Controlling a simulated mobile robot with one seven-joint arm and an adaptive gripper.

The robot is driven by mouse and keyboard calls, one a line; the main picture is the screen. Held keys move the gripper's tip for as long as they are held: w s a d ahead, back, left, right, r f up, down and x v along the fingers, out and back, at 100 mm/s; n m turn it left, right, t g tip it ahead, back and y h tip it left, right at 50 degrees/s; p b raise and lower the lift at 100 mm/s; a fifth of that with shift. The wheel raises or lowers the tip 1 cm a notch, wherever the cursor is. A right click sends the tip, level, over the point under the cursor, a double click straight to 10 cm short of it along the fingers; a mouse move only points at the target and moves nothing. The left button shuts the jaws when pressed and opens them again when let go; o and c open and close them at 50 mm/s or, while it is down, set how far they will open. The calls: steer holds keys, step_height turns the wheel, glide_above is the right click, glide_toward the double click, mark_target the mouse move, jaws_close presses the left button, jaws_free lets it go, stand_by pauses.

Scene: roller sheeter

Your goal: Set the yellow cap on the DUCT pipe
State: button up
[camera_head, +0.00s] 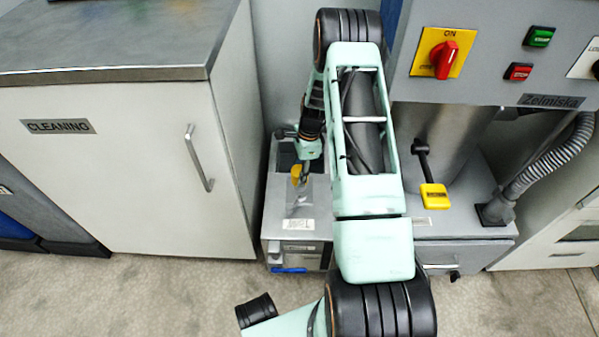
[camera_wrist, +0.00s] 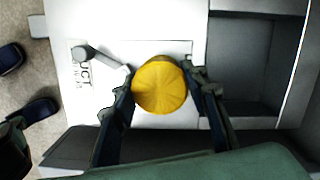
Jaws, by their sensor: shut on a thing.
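The yellow cap (camera_wrist: 160,86) is gripped between the two fingers of my gripper (camera_wrist: 159,78) in the wrist view, with its round face toward the camera. In the head view the cap (camera_head: 296,174) shows small at the tip of my gripper (camera_head: 301,168), over the low grey unit. A short grey pipe stub (camera_wrist: 86,54) stands left of the cap in the wrist view, beside a label (camera_wrist: 84,76) reading "UCT", its first letter hidden. The cap is apart from the stub's end. My arm hides part of the unit in the head view.
A white CLEANING cabinet (camera_head: 110,165) stands left of the low grey unit (camera_head: 282,205). Right is a machine with a red switch (camera_head: 445,60), a yellow-ended lever (camera_head: 434,196) and a ribbed hose (camera_head: 550,160). A dark recess (camera_wrist: 258,70) lies right of the cap in the wrist view.

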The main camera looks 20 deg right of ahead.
steer(key=shift+f, duration=0.4)
steer(key=shift+f+b, duration=0.4)
steer(key=shift+b, duration=0.1)
steer(key=shift+f+b, duration=0.45)
steer(key=shift+f, duration=0.6)
stand_by(0.8)
steer(key=o, duration=1.2)
steer(key=shift+o, duration=0.2)
steer(key=shift+r, duration=0.1)
steer(key=r, duration=0.4)
steer(key=d+r, duration=0.1)
steer(key=r, duration=0.6)
steer(key=shift+s+d+r, duration=0.15)
steer(key=shift+d+r, duration=0.2)
steer(key=shift+r, duration=0.05)
